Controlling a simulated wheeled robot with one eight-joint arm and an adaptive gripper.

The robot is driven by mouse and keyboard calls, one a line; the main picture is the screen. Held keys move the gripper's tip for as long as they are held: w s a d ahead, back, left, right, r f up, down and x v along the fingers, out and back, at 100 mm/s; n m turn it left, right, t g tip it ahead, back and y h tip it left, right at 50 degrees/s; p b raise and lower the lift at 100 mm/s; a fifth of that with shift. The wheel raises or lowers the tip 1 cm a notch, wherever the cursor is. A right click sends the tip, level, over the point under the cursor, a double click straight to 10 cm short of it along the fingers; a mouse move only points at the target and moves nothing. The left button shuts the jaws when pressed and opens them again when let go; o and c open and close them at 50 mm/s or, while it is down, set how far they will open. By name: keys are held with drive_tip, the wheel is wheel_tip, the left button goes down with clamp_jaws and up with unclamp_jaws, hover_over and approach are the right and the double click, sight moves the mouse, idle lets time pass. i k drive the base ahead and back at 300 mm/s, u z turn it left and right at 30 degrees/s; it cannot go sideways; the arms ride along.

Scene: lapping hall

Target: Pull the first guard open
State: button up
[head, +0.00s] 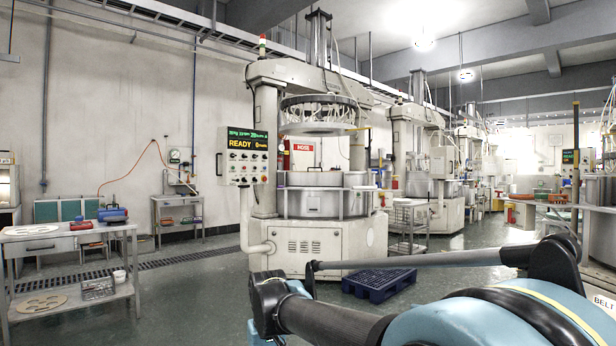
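The nearest lapping machine (322,242) stands in the middle of the head view, cream-coloured, with its upper plate (318,115) raised. A curved grey metal guard (310,203) wraps the front of its work table, below that plate. A vertical line shows in the guard right of its middle. It looks closed around the front, but the small detail is hard to tell. My arm crosses the lower right foreground. My gripper is not visible, so its state and its distance from the guard cannot be told.
A control panel (244,155) reading READY stands left of the machine. A dark blue pallet (378,283) lies on the floor before it. A trolley (408,222) stands to its right, a workbench (66,234) far left. The floor at left centre is clear.

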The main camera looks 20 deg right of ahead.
sight(295, 179)
drive_tip(key=z, duration=0.15)
drive_tip(key=i, duration=0.45)
drive_tip(key=z, duration=0.6)
drive_tip(key=i, duration=1.4)
drive_tip(key=z, duration=0.65)
drive_tip(key=i, duration=2.4)
drive_tip(key=u, duration=0.25)
drive_tip(key=i, duration=1.3)
drive_tip(key=u, duration=0.9)
drive_tip(key=i, duration=1.2)
drive_tip(key=u, duration=0.8)
drive_tip(key=i, duration=0.3)
